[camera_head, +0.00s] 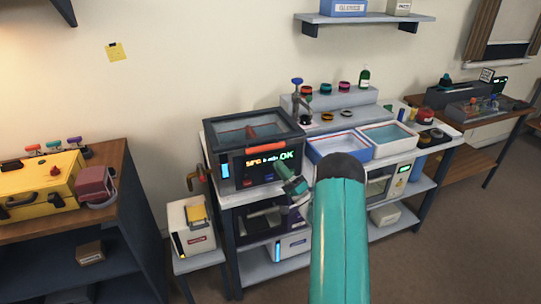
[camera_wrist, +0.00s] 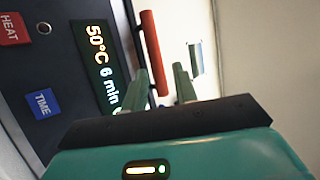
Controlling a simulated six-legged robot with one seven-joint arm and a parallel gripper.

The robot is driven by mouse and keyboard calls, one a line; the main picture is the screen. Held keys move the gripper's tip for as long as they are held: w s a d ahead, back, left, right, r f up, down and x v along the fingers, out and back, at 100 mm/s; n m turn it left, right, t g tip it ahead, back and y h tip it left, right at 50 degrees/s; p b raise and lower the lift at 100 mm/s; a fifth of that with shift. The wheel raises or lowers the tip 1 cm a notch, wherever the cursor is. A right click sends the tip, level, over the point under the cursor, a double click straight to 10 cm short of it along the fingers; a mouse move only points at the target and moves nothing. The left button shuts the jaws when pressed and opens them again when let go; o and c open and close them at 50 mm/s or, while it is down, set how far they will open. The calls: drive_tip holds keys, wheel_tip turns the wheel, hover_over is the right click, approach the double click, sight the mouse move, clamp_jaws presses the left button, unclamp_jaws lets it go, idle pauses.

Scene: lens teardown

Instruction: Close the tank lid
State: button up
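The tank (camera_head: 237,169) is a dark box with a lit display reading OK, on top of the bench. Its lid (camera_head: 225,132) is a dark frame with a clear pane, and it looks flat on the tank's top. A red-orange handle bar (camera_head: 267,145) runs along the lid's front edge. It also shows in the wrist view (camera_wrist: 151,38). Contact cannot be told.
A yellow case (camera_head: 40,185) sits on the left wooden shelf unit. HEAT (camera_wrist: 14,28) and TIME (camera_wrist: 43,103) buttons are beside the display.

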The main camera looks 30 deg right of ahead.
drive_tip(key=v, duration=0.4)
idle(0.4)
drive_tip(key=a+r+n+g+y, duration=0.45)
drive_tip(key=a+r+g, duration=0.2)
drive_tip(key=a, duration=0.45)
drive_tip(key=a+r+n+g+y, duration=0.3)
drive_tip(key=a+r+g+y, duration=0.2)
drive_tip(key=a+g, duration=0.45)
drive_tip(key=s+a+r+n+g+h, duration=0.25)
drive_tip(key=s+a+g, duration=0.35)
drive_tip(key=s+a, duration=0.5)
drive_tip(key=s+a+g+h, duration=0.1)
drive_tip(key=s+a+h, duration=0.2)
drive_tip(key=s+h, duration=0.85)
drive_tip(key=s+d+r+t+h, duration=0.3)
drive_tip(key=s+d+t, duration=0.1)
drive_tip(key=s, duration=0.2)
